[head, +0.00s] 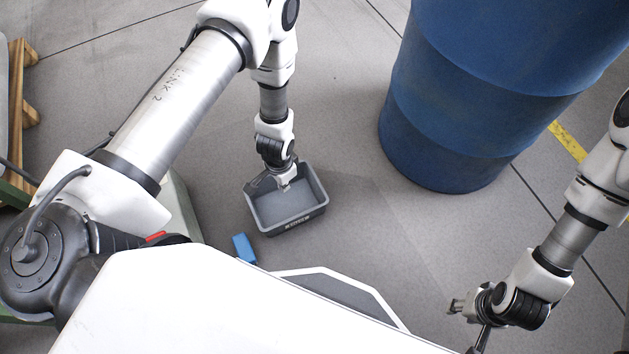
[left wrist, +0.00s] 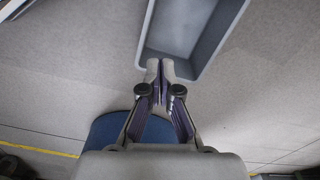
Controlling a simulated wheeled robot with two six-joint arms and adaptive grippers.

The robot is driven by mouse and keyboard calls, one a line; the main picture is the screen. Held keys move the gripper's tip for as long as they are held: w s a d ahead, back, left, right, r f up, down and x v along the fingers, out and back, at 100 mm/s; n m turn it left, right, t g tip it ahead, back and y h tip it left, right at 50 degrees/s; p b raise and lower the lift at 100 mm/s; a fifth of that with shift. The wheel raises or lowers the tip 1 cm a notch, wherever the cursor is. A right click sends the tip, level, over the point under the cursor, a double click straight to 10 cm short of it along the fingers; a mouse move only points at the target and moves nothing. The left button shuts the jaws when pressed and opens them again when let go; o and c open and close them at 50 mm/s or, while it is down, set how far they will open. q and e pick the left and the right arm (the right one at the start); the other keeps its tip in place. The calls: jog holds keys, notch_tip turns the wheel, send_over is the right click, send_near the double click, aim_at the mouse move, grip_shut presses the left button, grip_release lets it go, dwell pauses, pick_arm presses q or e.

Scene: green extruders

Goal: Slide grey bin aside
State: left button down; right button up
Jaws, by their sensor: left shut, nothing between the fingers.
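The grey bin (head: 312,217) stands upright on the floor in the middle of the head view and looks empty. In the left wrist view, part of the bin (left wrist: 222,42) shows at the top. My left gripper (head: 287,184) reaches down at the bin's far side. In the left wrist view its fingers (left wrist: 160,66) are together, with nothing between them, and the tips are at the bin's rim. I cannot tell whether they touch it. My right gripper (head: 467,322) is at the lower right, far from the bin, with its fingers apart and empty.
A large blue barrel (head: 450,120) stands on the floor to the right of the bin. A small blue block (head: 243,249) lies close to the bin's lower left. A wooden pallet (head: 17,90) is at the far left. The floor between bin and barrel is clear.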

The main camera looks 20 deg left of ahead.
pick_arm(q)
jog(key=w+f+m+b, duration=0.2)
jog(key=w+f+b, duration=0.25)
jog(key=f, duration=0.35)
jog(key=w+f+m+b, duration=0.1)
jog(key=w+f+b, duration=0.3)
jog(key=f+b, duration=0.3)
jog(key=b, duration=0.5)
send_near(312, 197)
jog(key=s+a+f, duration=0.2)
jog(key=s+f, duration=0.1)
jog(key=shift+a, duration=0.25)
jog(key=shift+w+d+f+b, duration=0.15)
jog(key=shift+w+d+b, duration=0.3)
jog(key=shift+w+d, duration=0.15)
jog(key=shift+w+d+f+b, duration=0.15)
jog(key=shift+w+d+b, duration=0.3)
jog(key=shift+w, duration=0.2)
jog(key=shift+w+d+r, duration=0.2)
jog(key=shift+w+d, duration=0.05)
jog(key=shift+w, duration=0.05)
pick_arm(e)
notch_tip(312, 197, down, 22)
jog(key=shift+f, duration=0.25)
